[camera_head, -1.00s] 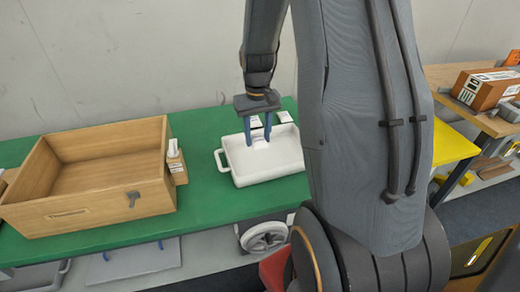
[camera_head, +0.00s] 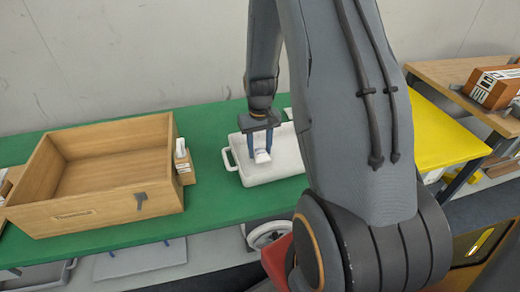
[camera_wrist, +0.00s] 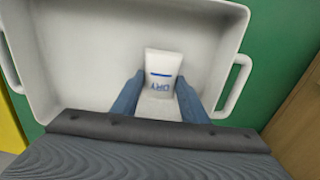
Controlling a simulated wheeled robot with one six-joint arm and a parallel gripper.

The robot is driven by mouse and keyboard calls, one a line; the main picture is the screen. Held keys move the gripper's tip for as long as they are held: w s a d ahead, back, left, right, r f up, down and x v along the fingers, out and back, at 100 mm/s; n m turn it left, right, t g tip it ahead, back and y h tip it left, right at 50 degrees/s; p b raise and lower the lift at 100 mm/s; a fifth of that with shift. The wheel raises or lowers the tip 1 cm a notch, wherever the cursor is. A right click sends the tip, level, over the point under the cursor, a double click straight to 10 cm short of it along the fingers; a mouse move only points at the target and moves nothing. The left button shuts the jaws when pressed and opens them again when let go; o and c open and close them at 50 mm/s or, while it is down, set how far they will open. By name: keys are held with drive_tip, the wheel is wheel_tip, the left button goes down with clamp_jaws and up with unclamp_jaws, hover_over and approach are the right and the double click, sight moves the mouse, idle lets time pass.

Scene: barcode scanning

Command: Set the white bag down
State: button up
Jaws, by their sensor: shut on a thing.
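The white bag (camera_wrist: 161,70) has blue lettering and a blue stripe; it also shows small in the head view (camera_head: 262,156). My gripper (camera_head: 260,150) points down over the white tray (camera_head: 287,166), and its two blue fingers are shut on the bag. In the wrist view the fingers (camera_wrist: 155,100) stand on either side of the bag, inside the outline of the tray. The tray has side handles and looks otherwise empty. I cannot tell whether the bag touches the tray floor.
The tray rests on a green table (camera_head: 215,200). A wooden box (camera_head: 100,175) stands to its left, with small white-and-brown items (camera_head: 183,160) at its right end. A yellow surface (camera_head: 445,140) and a wooden table with a carton (camera_head: 492,88) are at the right.

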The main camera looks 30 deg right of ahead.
sight(260, 150)
drive_tip(key=shift+f, duration=0.35)
drive_tip(key=o, duration=1.1)
drive_tip(key=shift+f, duration=0.1)
drive_tip(key=shift+c, duration=0.2)
wheel_tip(260, 150, up, 11)
drive_tip(key=b, duration=0.2)
drive_tip(key=s+a+r+n, duration=0.1)
drive_tip(key=s+a+r, duration=0.1)
drive_tip(key=s+a, duration=0.5)
drive_tip(key=s+a+r+n, duration=0.1)
drive_tip(key=s+a+r, duration=0.2)
drive_tip(key=s+a, duration=0.5)
drive_tip(key=shift+s+a+r, duration=0.15)
drive_tip(key=shift+s+a, duration=0.1)
drive_tip(key=shift+s, duration=0.1)
